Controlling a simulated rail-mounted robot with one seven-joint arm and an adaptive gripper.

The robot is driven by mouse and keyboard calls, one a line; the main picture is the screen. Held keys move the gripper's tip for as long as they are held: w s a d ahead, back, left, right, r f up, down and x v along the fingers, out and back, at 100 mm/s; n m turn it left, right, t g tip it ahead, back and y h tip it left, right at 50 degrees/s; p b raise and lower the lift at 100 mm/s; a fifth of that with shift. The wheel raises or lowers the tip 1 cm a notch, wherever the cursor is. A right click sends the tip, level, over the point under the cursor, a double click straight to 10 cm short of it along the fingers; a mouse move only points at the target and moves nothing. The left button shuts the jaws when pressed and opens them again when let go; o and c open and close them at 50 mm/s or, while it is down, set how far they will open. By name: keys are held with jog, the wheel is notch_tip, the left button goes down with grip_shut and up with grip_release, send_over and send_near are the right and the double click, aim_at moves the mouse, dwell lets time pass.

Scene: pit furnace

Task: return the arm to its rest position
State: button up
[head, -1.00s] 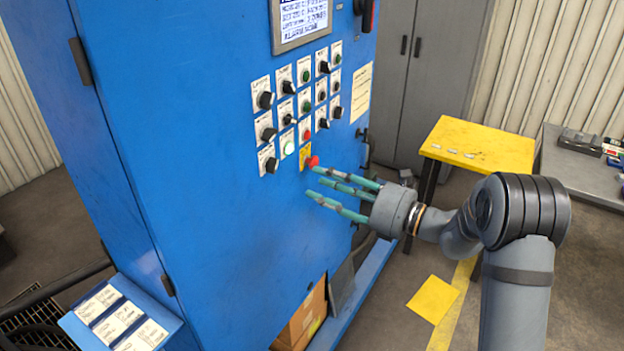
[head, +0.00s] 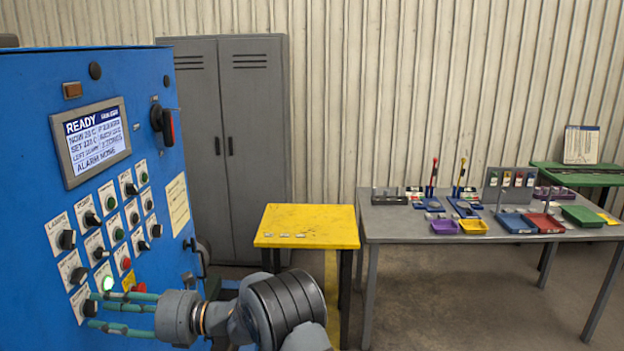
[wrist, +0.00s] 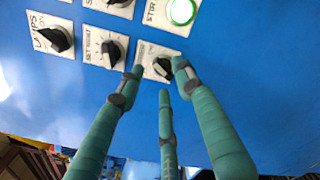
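My gripper (head: 98,308) has several teal jointed fingers on a grey palm. In the head view it is at the lower left, in front of the bottom rows of the blue control panel (head: 60,130). In the wrist view my gripper (wrist: 160,80) has its fingers spread, with nothing held between them. A black knob (wrist: 163,67) on a white plate shows between the fingertips; I cannot tell whether any finger touches it. The lit green button (wrist: 181,11) is at the top of that view, and also shows in the head view (head: 108,283).
A yellow table (head: 308,222) with small metal pieces stands right of the cabinet. A grey bench (head: 390,225) with trays and tools is at the right. A grey locker (head: 240,130) stands behind. Open floor lies between the table and bench legs. The panel screen (head: 93,140) reads READY.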

jog(key=shift+a, duration=0.95)
jog(key=shift+f+n+b, duration=0.3)
jog(key=shift+n+b, duration=0.2)
jog(key=shift+b, duration=0.2)
jog(key=shift+n+b, duration=0.3)
jog(key=shift+n, duration=0.2)
jog(key=shift+d+r+n, duration=0.15)
jog(key=shift+r+n, duration=0.1)
jog(key=shift+n, duration=0.35)
